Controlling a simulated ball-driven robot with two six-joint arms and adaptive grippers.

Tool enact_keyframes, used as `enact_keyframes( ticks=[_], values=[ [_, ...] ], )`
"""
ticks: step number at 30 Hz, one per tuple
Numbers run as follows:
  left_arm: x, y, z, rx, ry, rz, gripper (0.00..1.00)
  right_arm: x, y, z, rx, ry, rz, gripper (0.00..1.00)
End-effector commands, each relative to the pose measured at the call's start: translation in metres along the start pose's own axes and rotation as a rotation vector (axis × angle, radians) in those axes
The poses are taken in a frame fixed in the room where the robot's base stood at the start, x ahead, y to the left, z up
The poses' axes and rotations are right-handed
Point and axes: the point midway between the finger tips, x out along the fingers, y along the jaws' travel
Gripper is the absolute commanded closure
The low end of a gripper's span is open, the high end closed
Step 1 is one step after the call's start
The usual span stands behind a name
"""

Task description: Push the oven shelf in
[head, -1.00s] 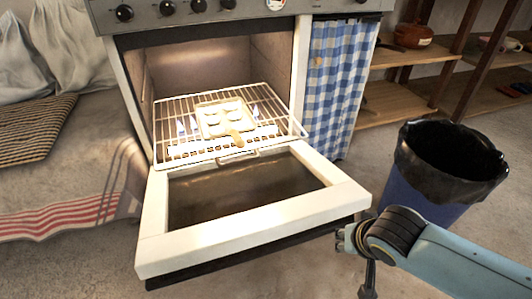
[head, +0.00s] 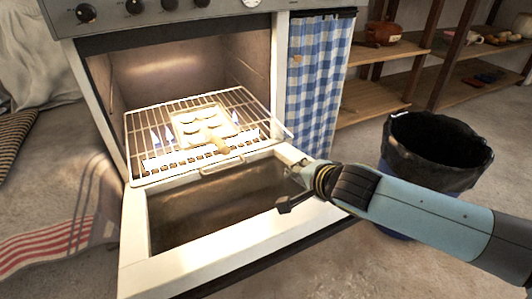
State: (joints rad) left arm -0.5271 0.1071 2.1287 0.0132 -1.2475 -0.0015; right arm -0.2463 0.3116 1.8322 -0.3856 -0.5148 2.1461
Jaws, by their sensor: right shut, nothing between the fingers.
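The wire oven shelf (head: 235,101) sticks out of the open oven (head: 190,65) over the lowered door (head: 265,228). A pale tray (head: 180,131) with several round pieces in it rests on the shelf, with a light brown thing (head: 222,146) at its front. A wire loop handle (head: 222,164) is at the shelf's front edge. My right gripper (head: 284,205) is shut and empty above the right part of the door, in front and to the right of the shelf, apart from it. My left gripper is not in view.
Small blue flames (head: 155,137) show below the shelf. A black-lined bin (head: 437,150) stands at the right beside my right arm. A blue checked curtain (head: 315,85) hangs right of the oven, near wooden shelves (head: 375,98). A striped cloth (head: 60,235) lies at the left.

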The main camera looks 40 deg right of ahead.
Motion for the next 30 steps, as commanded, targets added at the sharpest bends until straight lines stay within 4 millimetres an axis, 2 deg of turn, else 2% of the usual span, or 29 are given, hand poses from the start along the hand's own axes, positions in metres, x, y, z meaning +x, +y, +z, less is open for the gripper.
enact_keyframes(
  ticks=[4, 11, 21, 24, 30],
  values=[
    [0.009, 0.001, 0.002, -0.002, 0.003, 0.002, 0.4, 0.015, -0.013, -0.003, 0.164, -0.03, -0.074, 1.0],
    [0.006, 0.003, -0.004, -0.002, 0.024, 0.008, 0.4, 0.033, -0.016, -0.002, 0.221, -0.044, -0.093, 1.0],
    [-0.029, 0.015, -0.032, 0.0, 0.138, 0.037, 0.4, 0.104, -0.018, 0.001, 0.218, -0.042, -0.088, 1.0],
    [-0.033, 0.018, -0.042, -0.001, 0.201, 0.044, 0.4, 0.126, -0.019, 0.002, 0.218, -0.043, -0.087, 1.0],
    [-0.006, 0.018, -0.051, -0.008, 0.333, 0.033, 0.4, 0.139, -0.037, 0.0, 0.218, -0.044, -0.091, 1.0]
  ],
)
